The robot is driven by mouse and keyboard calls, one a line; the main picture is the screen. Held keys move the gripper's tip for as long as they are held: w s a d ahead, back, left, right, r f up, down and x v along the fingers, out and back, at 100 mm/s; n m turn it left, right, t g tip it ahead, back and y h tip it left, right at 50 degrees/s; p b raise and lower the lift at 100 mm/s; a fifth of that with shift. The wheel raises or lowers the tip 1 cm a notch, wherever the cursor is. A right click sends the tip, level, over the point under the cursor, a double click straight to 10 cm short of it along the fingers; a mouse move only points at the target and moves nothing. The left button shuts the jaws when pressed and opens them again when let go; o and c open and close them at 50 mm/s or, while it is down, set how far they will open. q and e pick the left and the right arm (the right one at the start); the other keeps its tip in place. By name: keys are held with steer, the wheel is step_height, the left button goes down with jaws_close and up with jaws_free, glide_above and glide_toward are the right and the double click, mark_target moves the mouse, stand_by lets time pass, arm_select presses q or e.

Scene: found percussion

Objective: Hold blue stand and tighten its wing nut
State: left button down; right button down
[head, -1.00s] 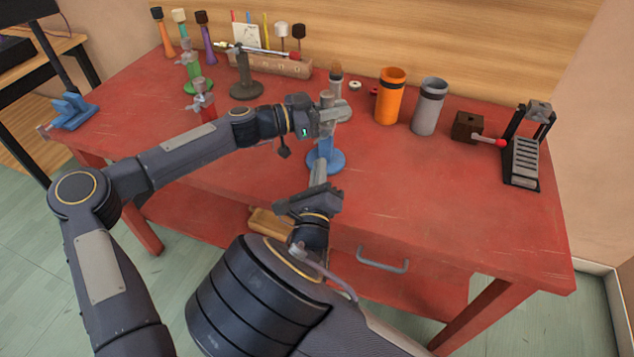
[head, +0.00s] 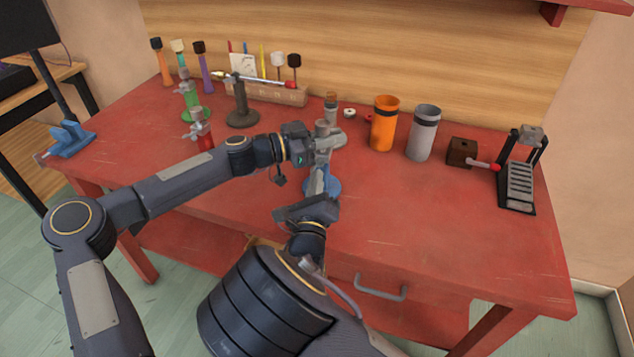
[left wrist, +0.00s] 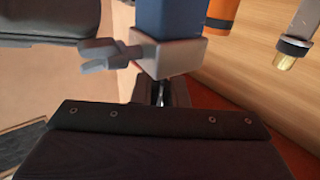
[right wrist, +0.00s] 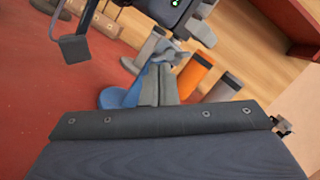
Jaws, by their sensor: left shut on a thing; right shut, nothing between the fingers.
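The blue stand has a round base (head: 334,187) on the red bench; its post is mostly hidden by my grippers in the head view. My left gripper (head: 324,143) is shut on the upper part of the stand. The left wrist view shows the blue post (left wrist: 172,18), a pale grey collar (left wrist: 172,56) and the grey wing nut (left wrist: 106,54) sticking out sideways. My right gripper (right wrist: 160,76) is shut and empty, in front of the stand. In the right wrist view its fingertips are just below the wing nut (right wrist: 168,54); whether they touch it is unclear.
An orange cup (head: 384,125) and a grey cup (head: 422,135) stand right of the blue stand. A brown block (head: 462,152) and a black pedal (head: 518,185) are further right. Red (head: 202,135), green (head: 190,103) and dark (head: 241,110) stands are at left. The right front bench is clear.

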steer(key=shift+a+r+m, duration=0.2)
steer(key=shift+m, duration=0.3)
steer(key=shift+w+a+r+m+h, duration=0.15)
steer(key=shift+m+h, duration=0.15)
steer(key=shift+m, duration=0.2)
steer(key=m, duration=0.2)
steer(key=m+h, duration=0.1)
steer(key=m, duration=0.1)
steer(key=shift+a+r+m+h, duration=0.1)
steer(key=shift+a+m+h, duration=0.2)
steer(key=shift+a+m, duration=0.1)
arm_select(q)
steer(key=shift+d+f, duration=0.1)
arm_select(e)
steer(key=shift+a+r, duration=0.15)
arm_select(q)
steer(key=c, duration=1.3)
jaws_free()
steer(key=shift+c, duration=0.2)
arm_select(e)
steer(key=v, duration=1)
steer(key=shift+f, duration=0.35)
arm_select(q)
steer(key=shift+a, duration=0.2)
arm_select(e)
steer(key=shift+w, duration=0.1)
